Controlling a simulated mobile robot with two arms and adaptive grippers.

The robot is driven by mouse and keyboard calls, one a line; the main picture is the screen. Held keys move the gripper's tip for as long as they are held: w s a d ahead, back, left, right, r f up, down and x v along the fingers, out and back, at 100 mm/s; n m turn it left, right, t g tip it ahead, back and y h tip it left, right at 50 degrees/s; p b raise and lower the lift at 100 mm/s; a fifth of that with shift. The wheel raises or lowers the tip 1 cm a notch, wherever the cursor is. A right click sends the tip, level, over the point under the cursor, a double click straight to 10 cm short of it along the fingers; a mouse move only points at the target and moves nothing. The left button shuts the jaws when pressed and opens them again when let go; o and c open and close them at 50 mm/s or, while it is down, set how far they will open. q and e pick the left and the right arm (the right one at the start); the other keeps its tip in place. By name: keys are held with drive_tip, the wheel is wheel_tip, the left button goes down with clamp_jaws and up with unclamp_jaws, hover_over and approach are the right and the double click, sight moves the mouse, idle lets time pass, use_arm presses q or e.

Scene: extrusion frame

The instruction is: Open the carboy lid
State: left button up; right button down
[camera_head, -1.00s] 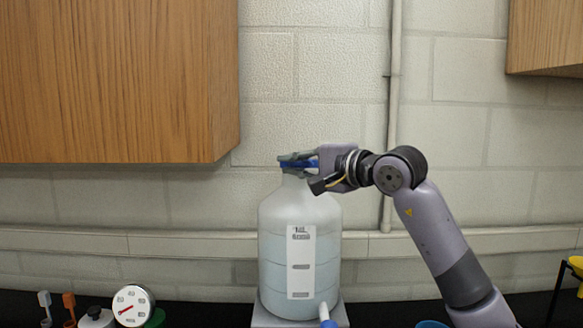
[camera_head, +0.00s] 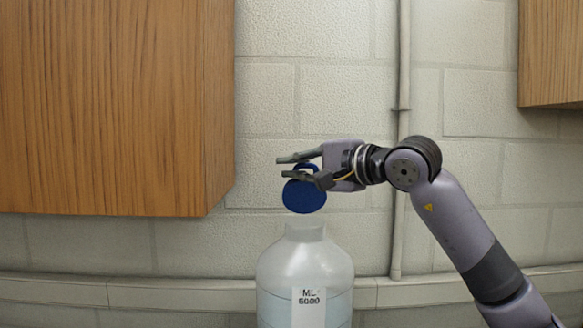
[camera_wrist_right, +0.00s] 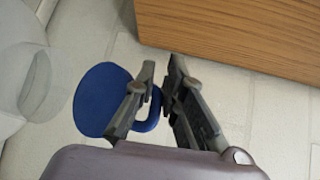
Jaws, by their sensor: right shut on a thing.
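The carboy (camera_head: 290,262) is a large translucent white bottle standing upright at the lower middle of the head view. Its neck is open. The blue round lid (camera_head: 305,197) is in the air above the neck, apart from it and tilted with its disc facing the camera. My right gripper (camera_head: 287,167) comes in from the right and is shut on the lid's handle. In the right wrist view the lid (camera_wrist_right: 92,98) has its loop handle between the fingers (camera_wrist_right: 162,80), and the carboy's mouth (camera_wrist_right: 38,82) shows at left. My left gripper is not in view.
A wooden cabinet (camera_head: 110,110) hangs at upper left, close to the lid's left. Another cabinet (camera_head: 550,55) hangs at upper right. A vertical pipe (camera_head: 402,120) runs down the block wall behind my right arm. The wall space directly above the lid is clear.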

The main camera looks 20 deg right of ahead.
drive_tip(key=shift+w+d+m+g+p, duration=0.35)
drive_tip(key=shift+w+d+m, duration=0.15)
drive_tip(key=shift+w, duration=0.15)
drive_tip(key=shift+h, duration=0.3)
drive_tip(key=shift+f, duration=0.15)
drive_tip(key=c, duration=2.1)
unclamp_jaws()
drive_tip(key=o, duration=0.4)
drive_tip(key=shift+w+d+f, duration=0.1)
drive_tip(key=shift+w+d, duration=0.05)
drive_tip(key=shift+d, duration=0.1)
drive_tip(key=shift+a, duration=0.1)
